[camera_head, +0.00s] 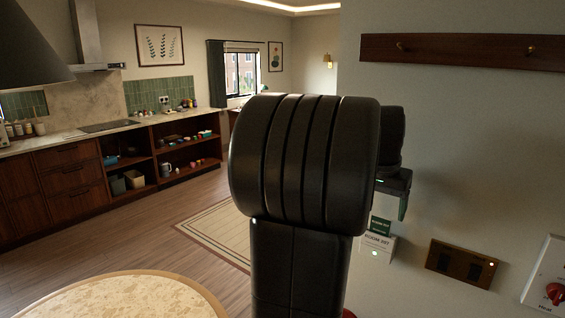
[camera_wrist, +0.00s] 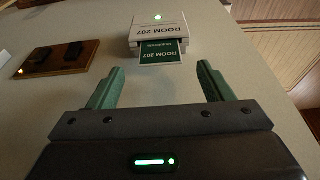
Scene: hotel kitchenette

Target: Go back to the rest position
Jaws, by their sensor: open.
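My gripper (camera_wrist: 160,85) is open and empty in the wrist view, its two green fingers spread apart. Beyond the fingertips, a white card holder (camera_wrist: 160,33) on the wall carries a green card marked ROOM 207 (camera_wrist: 162,54). The card sits in the holder between the lines of the fingers, and the fingers do not touch it. In the head view my arm hides most of my gripper (camera_head: 403,205); one finger shows just above the holder (camera_head: 380,243) and the green card (camera_head: 380,225).
A brass switch plate (camera_head: 461,264) is on the wall right of the holder, with a panel with a red knob (camera_head: 555,293) farther right. A wooden peg rail (camera_head: 460,51) is above. A round table (camera_head: 120,296) stands at lower left. Open floor (camera_head: 150,225) lies before the kitchen counter.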

